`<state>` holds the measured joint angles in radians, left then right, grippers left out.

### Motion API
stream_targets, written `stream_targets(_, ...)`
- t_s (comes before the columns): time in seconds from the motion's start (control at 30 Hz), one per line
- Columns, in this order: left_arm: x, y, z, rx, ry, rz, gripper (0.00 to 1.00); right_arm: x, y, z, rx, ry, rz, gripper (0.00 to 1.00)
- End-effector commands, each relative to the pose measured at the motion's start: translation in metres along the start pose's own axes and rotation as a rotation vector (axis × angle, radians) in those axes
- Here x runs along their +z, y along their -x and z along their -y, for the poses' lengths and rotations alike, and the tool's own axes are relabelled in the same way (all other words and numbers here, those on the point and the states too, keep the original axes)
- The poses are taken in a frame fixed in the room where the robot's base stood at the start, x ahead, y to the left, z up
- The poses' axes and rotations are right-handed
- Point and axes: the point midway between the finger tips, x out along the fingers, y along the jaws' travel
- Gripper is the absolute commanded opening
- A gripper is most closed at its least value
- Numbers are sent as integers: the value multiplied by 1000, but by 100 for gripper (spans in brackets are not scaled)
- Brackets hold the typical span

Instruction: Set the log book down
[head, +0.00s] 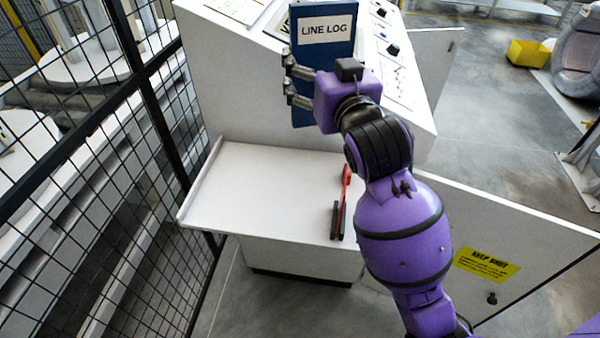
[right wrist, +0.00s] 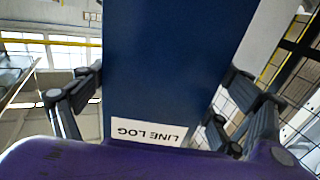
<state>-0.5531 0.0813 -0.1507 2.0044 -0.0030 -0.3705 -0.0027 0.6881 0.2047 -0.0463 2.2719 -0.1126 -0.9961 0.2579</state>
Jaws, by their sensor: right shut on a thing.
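The log book is a blue binder (head: 325,57) with a white LINE LOG label, held upright in front of the sloped console. My right gripper (head: 300,85) is shut on it near its lower part, and the hand hides some of the book. In the right wrist view the blue log book (right wrist: 180,65) fills the middle, between the two fingers (right wrist: 165,110), with its label upside down. The white shelf (head: 250,190) lies below the book, and the book is clear above it. My left gripper does not show.
A red and black tool (head: 341,208) lies on the right part of the shelf; the shelf's left part is bare. The control console (head: 230,75) rises behind. A black mesh fence (head: 150,95) stands close at left. A cabinet door with a yellow KEEP SHUT sign (head: 487,265) stands at right.

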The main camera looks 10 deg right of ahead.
Motion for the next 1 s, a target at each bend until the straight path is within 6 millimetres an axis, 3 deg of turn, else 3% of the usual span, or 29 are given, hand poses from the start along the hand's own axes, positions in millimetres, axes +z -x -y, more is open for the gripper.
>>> stream_targets(0.17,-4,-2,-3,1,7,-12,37,10,5,20,-4,-2,-6,56)
stream_targets(0.47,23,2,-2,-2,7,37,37,42,18,93,-4,-2,-4,56)
stream_targets(0.6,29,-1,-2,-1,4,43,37,71,21,112,-1,0,-1,56)
stream_targets(1.0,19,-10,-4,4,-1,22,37,100,26,138,-2,0,-5,56)
